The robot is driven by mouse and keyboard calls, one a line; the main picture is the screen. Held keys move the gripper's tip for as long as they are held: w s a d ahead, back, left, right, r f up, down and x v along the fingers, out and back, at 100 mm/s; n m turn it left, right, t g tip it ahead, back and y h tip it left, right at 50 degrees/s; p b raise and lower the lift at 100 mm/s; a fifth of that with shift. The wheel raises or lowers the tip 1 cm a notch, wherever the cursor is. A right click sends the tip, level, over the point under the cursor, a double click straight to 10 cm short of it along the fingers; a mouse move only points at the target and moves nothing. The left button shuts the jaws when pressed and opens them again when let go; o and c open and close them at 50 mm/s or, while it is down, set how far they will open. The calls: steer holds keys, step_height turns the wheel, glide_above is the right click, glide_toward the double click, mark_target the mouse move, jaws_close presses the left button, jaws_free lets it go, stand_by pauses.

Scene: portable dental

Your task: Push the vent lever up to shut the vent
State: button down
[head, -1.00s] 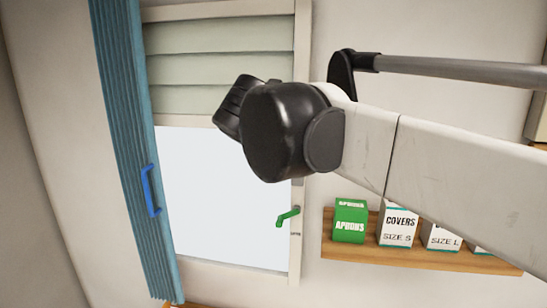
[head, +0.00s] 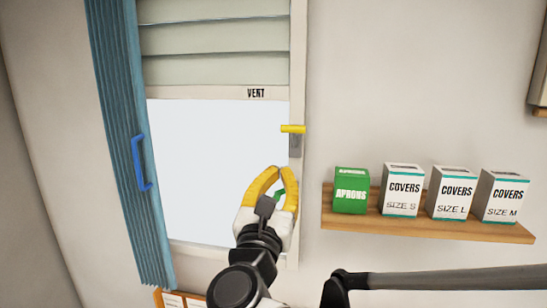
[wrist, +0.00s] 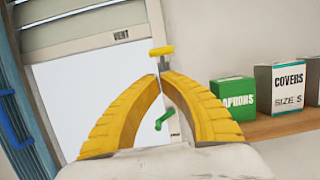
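The yellow vent lever (head: 293,129) sticks out from a grey slotted plate on the right side of the window frame, below and right of the "VENT" label (head: 256,93). It also shows in the wrist view (wrist: 161,50), just above my fingertips. My gripper (head: 280,169) has yellow fingers, points upward and is below the lever in the head view. Its tips meet in the wrist view (wrist: 161,76), with nothing seen between them. They look apart from the lever. The pale vent slats (head: 215,40) are above the white pane. I cannot tell their exact angle.
A green window handle (wrist: 165,115) shows behind my fingers, below the lever. A blue curtain (head: 125,130) with a blue handle hangs at left. A wooden shelf (head: 430,228) at right holds a green aprons box (head: 351,192) and white covers boxes (head: 402,190). Wall above the shelf is clear.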

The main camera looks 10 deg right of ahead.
mark_target(289, 130)
steer(key=p+x, duration=0.3)
steer(key=x, duration=1)
steer(key=shift+r+t, duration=0.3)
steer(key=shift+a, duration=0.15)
steer(key=shift+w+r, duration=0.5)
steer(key=shift+r, duration=0.15)
steer(key=shift+s+f, duration=0.1)
